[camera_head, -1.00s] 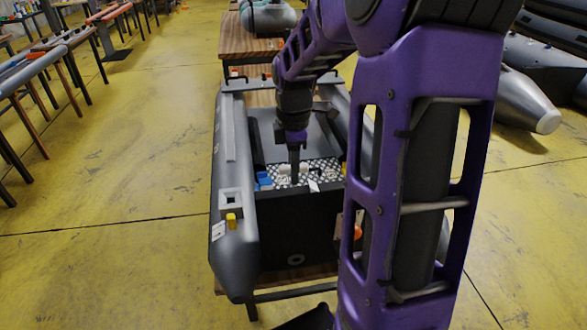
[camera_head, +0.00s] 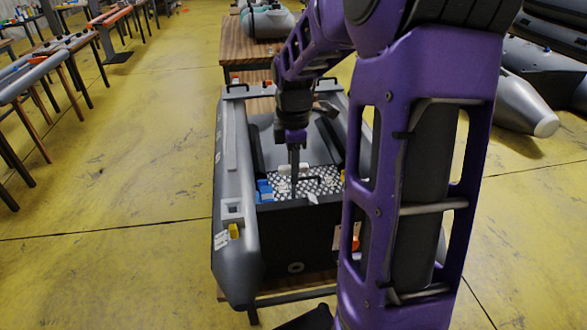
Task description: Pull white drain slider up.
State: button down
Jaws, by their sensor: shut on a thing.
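The grey inflatable boat (camera_head: 228,185) stands in the middle of the view, with its dark transom (camera_head: 290,235) toward me. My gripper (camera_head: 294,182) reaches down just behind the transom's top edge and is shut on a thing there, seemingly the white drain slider. The fingers and the small size hide most of the grip, so I cannot make out the slider's outline or height. A small white piece (camera_head: 312,198) shows at the transom's top edge, right of the fingertips. A round drain fitting (camera_head: 295,267) sits low on the transom's face.
A patterned metal floor plate (camera_head: 322,176) and blue parts (camera_head: 264,190) lie beside the fingers. A yellow part (camera_head: 233,231) is on the left tube. My purple arm covers the boat's right side. The yellow floor (camera_head: 110,200) at left is clear.

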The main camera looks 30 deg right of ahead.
jog(key=c, duration=0.6)
grip_release()
jog(key=shift+c, duration=0.2)
jog(key=shift+r, duration=0.1)
notch_tip(320, 180, up, 3)
jog(key=p, duration=0.2)
jog(key=shift+p, duration=0.3)
jog(key=shift+r, duration=2)
